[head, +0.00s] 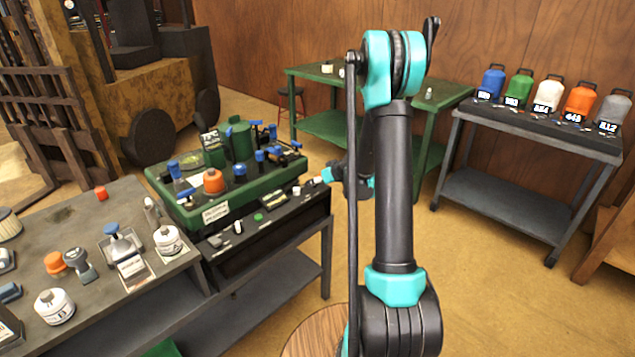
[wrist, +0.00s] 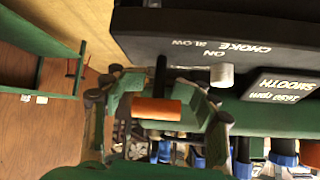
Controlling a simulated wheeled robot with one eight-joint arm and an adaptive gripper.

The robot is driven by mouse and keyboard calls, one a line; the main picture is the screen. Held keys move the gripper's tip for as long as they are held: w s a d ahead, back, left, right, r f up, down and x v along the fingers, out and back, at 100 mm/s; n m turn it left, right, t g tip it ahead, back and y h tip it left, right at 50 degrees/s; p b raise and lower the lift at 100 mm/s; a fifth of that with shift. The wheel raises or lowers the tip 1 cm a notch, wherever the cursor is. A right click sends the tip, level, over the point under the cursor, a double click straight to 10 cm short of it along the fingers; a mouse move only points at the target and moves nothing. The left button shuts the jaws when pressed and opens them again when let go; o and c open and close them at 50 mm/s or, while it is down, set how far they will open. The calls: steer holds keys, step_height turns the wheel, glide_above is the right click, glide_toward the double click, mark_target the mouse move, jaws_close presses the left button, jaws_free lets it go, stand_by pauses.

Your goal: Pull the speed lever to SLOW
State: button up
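The speed lever (wrist: 157,108) shows in the wrist view as a black stem with an orange grip, sticking out from the black control panel (wrist: 150,30). "SLOW" is printed on the panel near the stem. My gripper (wrist: 160,110) is open, with one green finger on each side of the orange grip; whether either finger touches it is unclear. In the head view my gripper (head: 330,176) is at the right end of the panel (head: 240,248), and my arm partly covers it. The lever is too small to make out there.
A display (wrist: 285,85) reads "SMOOTH".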

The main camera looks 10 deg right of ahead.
steer(key=o, duration=0.4)
steer(key=shift+c, duration=0.2)
steer(key=v, duration=1.2)
steer(key=s+a+f+m+g+h, duration=0.1)
steer(key=s+m+g+h, duration=0.1)
steer(key=s, duration=1.3)
steer(key=s+a+f+m+g+h, duration=0.1)
steer(key=s+f+m+g+h, duration=0.1)
steer(key=s, duration=1.4)
steer(key=shift+s+a+f+m+h, duration=0.3)
steer(key=shift+a+f+m+h, duration=0.1)
steer(key=shift+h, duration=0.1)
